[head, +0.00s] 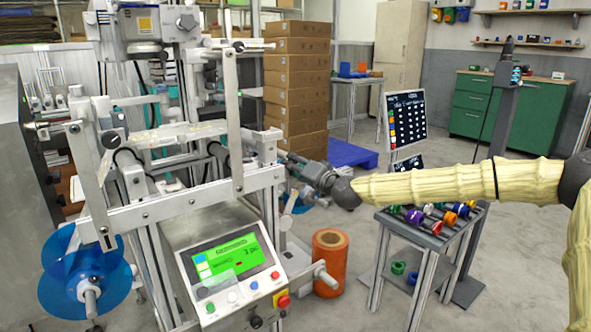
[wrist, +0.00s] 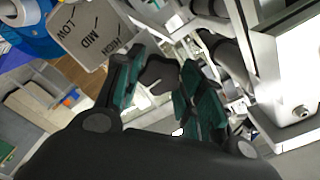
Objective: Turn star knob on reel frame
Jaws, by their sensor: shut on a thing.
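The reel frame (head: 180,206) is a light metal structure at left in the head view, with its bars also at right in the wrist view (wrist: 290,65). My gripper (head: 288,160) reaches it from the right. In the wrist view, the dark star knob (wrist: 158,73) sits between the green-padded fingers of my gripper (wrist: 161,84), which are shut on it. A grey plate (wrist: 96,36) marked LOW, MID and HIGH is beside the knob. In the head view, I cannot make out the knob behind my gripper and the frame bars.
A control panel (head: 227,262) with a green screen stands below my gripper. An orange roll (head: 330,262) is on the floor. A small table (head: 425,236) holds several coloured reels below my arm. A blue reel (head: 62,280) hangs at lower left. Stacked boxes (head: 297,75) stand behind.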

